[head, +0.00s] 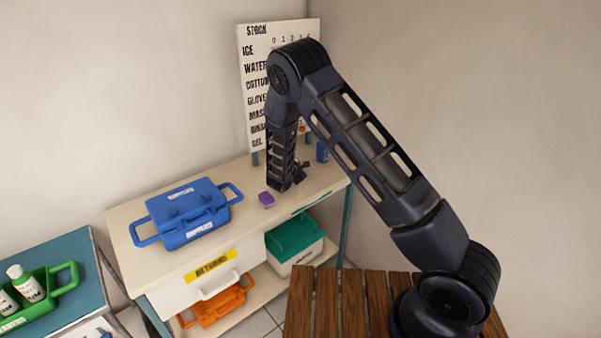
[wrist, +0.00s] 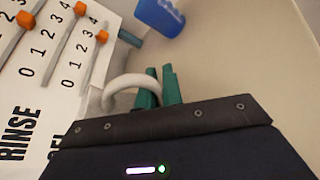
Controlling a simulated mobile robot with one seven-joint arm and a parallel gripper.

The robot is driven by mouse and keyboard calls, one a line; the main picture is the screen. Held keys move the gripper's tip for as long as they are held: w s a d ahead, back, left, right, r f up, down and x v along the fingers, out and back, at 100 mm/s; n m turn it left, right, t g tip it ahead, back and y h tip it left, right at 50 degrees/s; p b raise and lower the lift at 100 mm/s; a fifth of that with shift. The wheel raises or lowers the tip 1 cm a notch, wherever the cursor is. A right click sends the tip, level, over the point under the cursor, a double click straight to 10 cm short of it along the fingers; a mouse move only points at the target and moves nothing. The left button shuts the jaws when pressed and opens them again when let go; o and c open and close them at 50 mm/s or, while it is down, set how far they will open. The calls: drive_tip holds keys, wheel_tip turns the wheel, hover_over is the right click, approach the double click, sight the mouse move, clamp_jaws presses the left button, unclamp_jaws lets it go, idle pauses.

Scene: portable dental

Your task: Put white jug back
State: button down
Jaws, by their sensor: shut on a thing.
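In the wrist view a white curved handle (wrist: 122,84), which looks like the white jug's, reaches to the teal fingers of my gripper (wrist: 158,88). The fingers are close together and shut on this handle. The rest of the jug is mostly hidden by the dark gripper body. In the head view my gripper (head: 299,174) points down at the back right of the cream worktop, in front of the stock board, and the jug cannot be made out there.
The stock board (head: 258,100) stands close behind my arm. A blue cup (head: 322,152) is just right of my gripper; the wrist view shows it too (wrist: 160,16). A purple block (head: 266,199) and a blue supplies case (head: 188,211) lie to the left on the worktop (head: 128,222).

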drive_tip(key=shift+f, duration=1.45)
drive_tip(key=shift+f, duration=0.1)
drive_tip(key=c, duration=1.5)
unclamp_jaws()
drive_tip(key=shift+c, duration=0.2)
